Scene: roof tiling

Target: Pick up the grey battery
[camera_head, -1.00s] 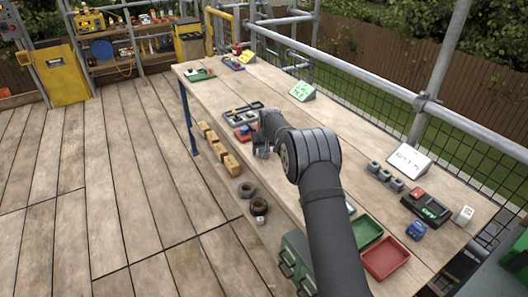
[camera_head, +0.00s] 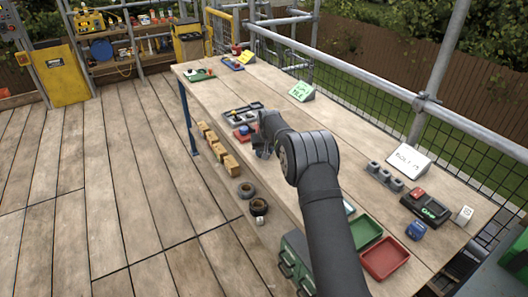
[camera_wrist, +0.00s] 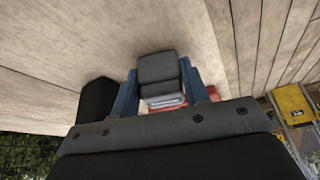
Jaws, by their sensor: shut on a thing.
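The grey battery (camera_wrist: 158,72) is a dark grey block with a pale label edge, between the two blue fingers of my gripper (camera_wrist: 158,90) in the wrist view. The fingers are shut on its sides. In the head view my gripper (camera_head: 262,152) is at the bench's left edge, beyond the arm's dark elbow. The battery cannot be made out clearly there. A red thing (camera_wrist: 205,95) shows partly behind the fingers in the wrist view.
On the right of the wooden bench (camera_head: 340,130) are grey holders (camera_head: 385,176), a black charger (camera_head: 425,208), a blue block (camera_head: 416,230) and a red tray (camera_head: 384,258).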

